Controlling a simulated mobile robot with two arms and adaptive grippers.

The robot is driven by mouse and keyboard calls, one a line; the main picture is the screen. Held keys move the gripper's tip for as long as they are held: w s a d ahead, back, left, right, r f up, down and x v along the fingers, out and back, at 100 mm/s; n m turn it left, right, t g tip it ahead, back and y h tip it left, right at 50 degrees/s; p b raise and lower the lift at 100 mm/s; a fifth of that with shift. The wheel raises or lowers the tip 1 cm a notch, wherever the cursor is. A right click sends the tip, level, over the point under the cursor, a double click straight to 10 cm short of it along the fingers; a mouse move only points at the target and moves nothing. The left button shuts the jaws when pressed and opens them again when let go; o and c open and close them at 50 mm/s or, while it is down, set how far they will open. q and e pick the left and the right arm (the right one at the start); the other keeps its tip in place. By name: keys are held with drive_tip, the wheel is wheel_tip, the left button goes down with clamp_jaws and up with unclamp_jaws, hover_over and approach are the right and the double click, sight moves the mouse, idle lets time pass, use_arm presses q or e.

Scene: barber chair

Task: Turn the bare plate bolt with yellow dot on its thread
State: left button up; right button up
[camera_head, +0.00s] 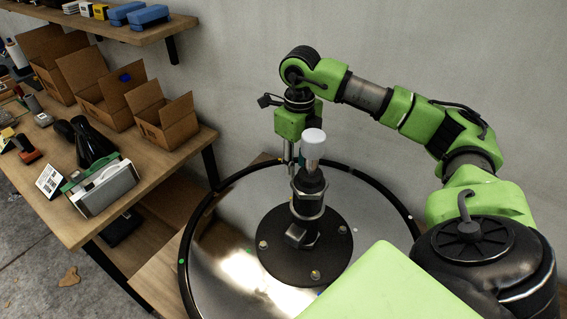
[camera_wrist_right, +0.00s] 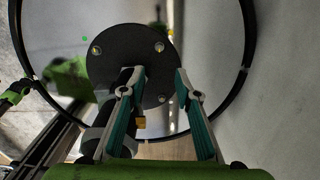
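The black round plate (camera_head: 330,258) sits on the shiny disc-shaped base, with bolts around its rim. Bolt heads show at the left (camera_head: 263,245), front (camera_head: 315,275) and right (camera_head: 342,230); I cannot make out which carries a yellow dot. The wrist view also shows the plate (camera_wrist_right: 125,65) and bolts at its left (camera_wrist_right: 97,50), top (camera_wrist_right: 159,46) and lower right (camera_wrist_right: 161,98). My right gripper (camera_head: 290,160) points down behind the white-capped post. In the wrist view my right gripper (camera_wrist_right: 160,75) is open and empty, its fingers apart above the plate. My left gripper is out of view.
The post (camera_head: 311,150) with its white cap stands on the plate beside the right gripper. A dark raised rim (camera_head: 190,230) circles the base. A wooden bench (camera_head: 110,225) with cardboard boxes (camera_head: 165,118) stands at left, below a wall shelf (camera_head: 110,30).

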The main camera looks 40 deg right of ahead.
drive_tip(key=shift+n, duration=0.6)
wheel_tip(320, 180, down, 13)
drive_tip(key=shift+a+r+p, duration=0.1)
drive_tip(key=shift+r+p, duration=0.05)
drive_tip(key=shift+p, duration=1.05)
drive_tip(key=shift+f, duration=0.5)
clamp_jaws()
